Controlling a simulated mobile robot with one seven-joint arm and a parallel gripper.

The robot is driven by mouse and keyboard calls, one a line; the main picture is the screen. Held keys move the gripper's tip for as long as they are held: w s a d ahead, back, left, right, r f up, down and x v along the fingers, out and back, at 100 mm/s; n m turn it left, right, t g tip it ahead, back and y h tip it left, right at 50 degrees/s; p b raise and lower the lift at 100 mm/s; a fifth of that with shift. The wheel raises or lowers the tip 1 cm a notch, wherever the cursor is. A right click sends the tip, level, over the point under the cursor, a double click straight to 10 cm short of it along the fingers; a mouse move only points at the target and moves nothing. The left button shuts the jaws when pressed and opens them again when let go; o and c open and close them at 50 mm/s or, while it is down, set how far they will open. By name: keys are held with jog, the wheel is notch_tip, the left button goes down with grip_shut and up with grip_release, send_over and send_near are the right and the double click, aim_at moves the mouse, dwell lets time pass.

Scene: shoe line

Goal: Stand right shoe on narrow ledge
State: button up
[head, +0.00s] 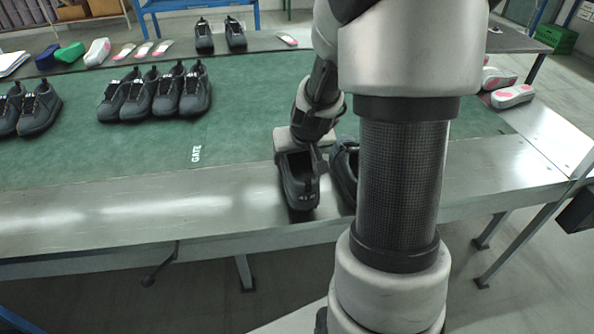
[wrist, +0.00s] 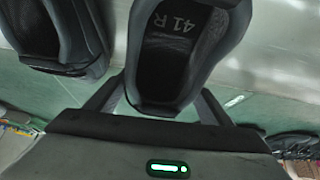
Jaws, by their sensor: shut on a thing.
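The right shoe (head: 299,187), dark grey and marked "41 R" inside, is upright over the bare metal ledge (head: 150,215) along the front of the green table. In the wrist view the right shoe (wrist: 165,55) has its heel between the two fingers of my gripper (wrist: 158,102), which is shut on it. In the head view my gripper (head: 303,147) is at the shoe's far end. I cannot tell whether the sole touches the ledge. A second dark shoe (head: 345,168) stands just to the right, partly hidden by my arm; it also shows in the wrist view (wrist: 58,40).
Behind the ledge lies a green mat (head: 235,110) marked "GATE". Several dark shoes (head: 155,95) stand on it at left. Pink-and-white lasts (head: 512,96) lie at right. The ledge left of the held shoe is clear; its front edge drops to the floor.

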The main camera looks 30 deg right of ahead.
aim_at(297, 167)
jog(key=shift+f+b, duration=0.6)
jog(key=shift+f, duration=1.15)
jog(key=shift+f, duration=0.1)
jog(key=shift+f+b, duration=0.1)
jog(key=shift+b, duration=0.2)
jog(key=o, duration=1.4)
jog(key=shift+r+p, duration=0.35)
jog(key=shift+p, duration=0.1)
jog(key=p+v, duration=0.2)
jog(key=v, duration=0.9)
jog(key=shift+s+a+r+p, duration=0.1)
jog(key=shift+s+r+p, duration=0.15)
jog(key=shift+s+p, duration=0.1)
